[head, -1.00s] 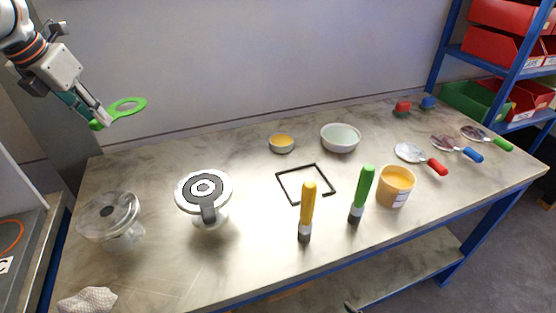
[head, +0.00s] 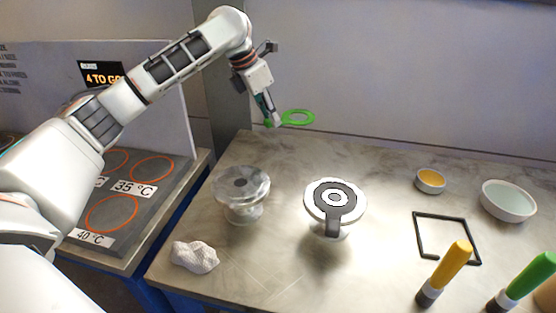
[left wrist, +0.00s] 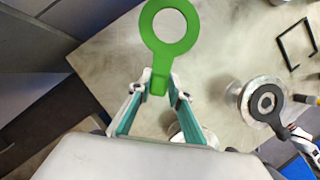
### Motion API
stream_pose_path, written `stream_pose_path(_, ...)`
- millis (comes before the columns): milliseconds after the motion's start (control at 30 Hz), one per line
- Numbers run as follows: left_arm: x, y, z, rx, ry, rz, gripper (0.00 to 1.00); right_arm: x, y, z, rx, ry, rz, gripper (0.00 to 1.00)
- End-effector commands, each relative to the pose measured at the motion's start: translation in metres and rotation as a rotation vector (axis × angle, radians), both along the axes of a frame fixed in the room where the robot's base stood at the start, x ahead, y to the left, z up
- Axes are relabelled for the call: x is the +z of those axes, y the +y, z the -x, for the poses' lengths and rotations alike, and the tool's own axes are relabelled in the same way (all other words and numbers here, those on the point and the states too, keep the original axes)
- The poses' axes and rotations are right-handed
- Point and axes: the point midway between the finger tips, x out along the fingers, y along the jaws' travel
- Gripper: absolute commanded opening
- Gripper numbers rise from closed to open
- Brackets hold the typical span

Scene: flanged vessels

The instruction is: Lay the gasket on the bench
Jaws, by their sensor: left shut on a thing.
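The green gasket (head: 298,117) is a flat ring with a tab. My left gripper (head: 272,123) is shut on the tab and holds the ring in the air above the back left of the bench (head: 385,150). In the left wrist view the gasket (left wrist: 192,42) sticks out ahead of the fingers (left wrist: 158,86). A dark grey gasket (head: 351,203) with a tab lies on the white flanged vessel (head: 310,203).
Another flanged vessel (head: 242,188) stands left of the first, with a crumpled cloth (head: 195,257) in front. A black square frame (head: 420,240), bowls (head: 508,202) and upright-handled brushes (head: 452,265) are on the right. Back middle of the bench is bare.

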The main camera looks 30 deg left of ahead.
Motion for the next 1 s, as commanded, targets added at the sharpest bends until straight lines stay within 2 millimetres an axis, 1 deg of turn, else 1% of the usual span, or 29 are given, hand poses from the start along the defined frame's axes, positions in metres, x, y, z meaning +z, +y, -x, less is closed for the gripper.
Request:
stream_pose_path(33,-0.018,0.001,0.000,0.001,0.005,-0.001,0.00,-0.009,0.000,0.003,0.001,0.009,0.003,0.40)
stream_pose_path(100,-0.035,0.001,0.001,0.000,0.005,-0.001,0.00,-0.014,-0.001,0.004,0.002,0.014,0.007,0.40)
stream_pose_path(200,-0.058,0.001,0.001,0.001,0.005,0.000,0.00,-0.016,-0.002,0.004,0.003,0.013,0.014,0.40)
stream_pose_path(300,-0.074,0.000,0.000,0.000,0.002,0.000,0.00,-0.014,-0.004,0.001,0.003,0.003,0.018,0.40)
stream_pose_path(400,-0.083,0.000,0.000,0.001,0.000,0.000,0.00,-0.011,-0.005,-0.003,0.002,-0.007,0.020,0.40)
stream_pose_path(567,-0.093,0.000,0.000,0.000,0.001,-0.001,0.00,-0.008,-0.006,-0.008,0.001,-0.018,0.021,0.40)
stream_pose_path(700,-0.119,0.001,0.001,0.001,0.004,-0.001,0.00,-0.015,-0.006,-0.007,0.002,-0.015,0.025,0.40)
stream_pose_path(800,-0.134,0.001,0.001,0.001,0.003,-0.001,0.00,-0.019,-0.007,-0.006,0.002,-0.011,0.030,0.40)
stream_pose_path(900,-0.142,0.000,0.000,0.000,0.001,-0.001,0.00,-0.019,-0.008,-0.007,0.003,-0.013,0.033,0.40)
stream_pose_path(1000,-0.143,0.000,0.000,0.000,-0.002,-0.001,0.00,-0.017,-0.008,-0.010,0.003,-0.019,0.033,0.40)
